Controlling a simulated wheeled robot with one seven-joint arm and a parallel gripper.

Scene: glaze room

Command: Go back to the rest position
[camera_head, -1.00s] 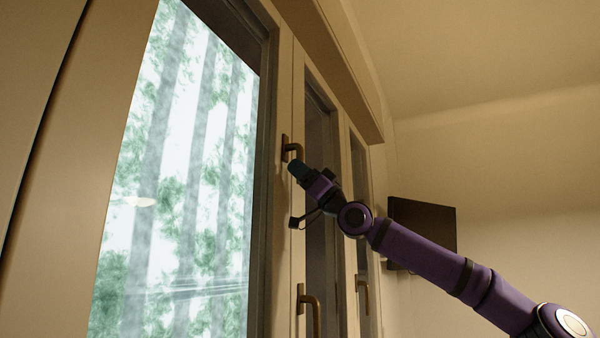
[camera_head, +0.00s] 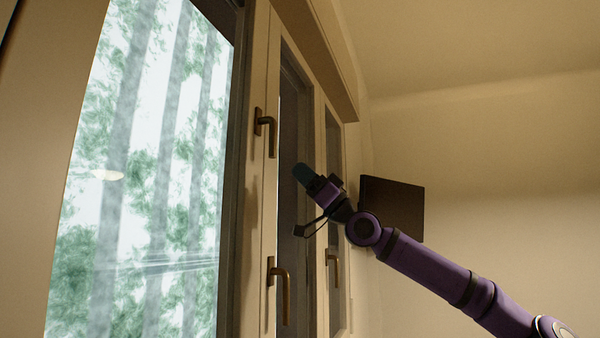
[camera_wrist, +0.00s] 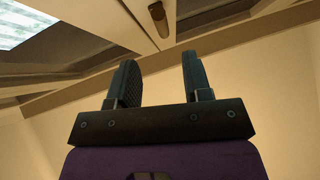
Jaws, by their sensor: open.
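My gripper (camera_head: 302,202) is open and empty in the head view, in front of the window frames and apart from the handles. My purple arm reaches up to it from the lower right. In the wrist view its two dark fingers (camera_wrist: 160,82) stand apart with nothing between them. A bronze window handle (camera_head: 268,130) is up and to the left of the gripper in the head view. A handle also shows beyond the fingertips in the wrist view (camera_wrist: 158,18).
A lower handle (camera_head: 283,290) and a farther handle (camera_head: 333,268) stick out from the window frames. A large window pane (camera_head: 150,180) with a tree view fills the left. A dark panel (camera_head: 393,208) hangs on the back wall behind my arm. The upper right is clear.

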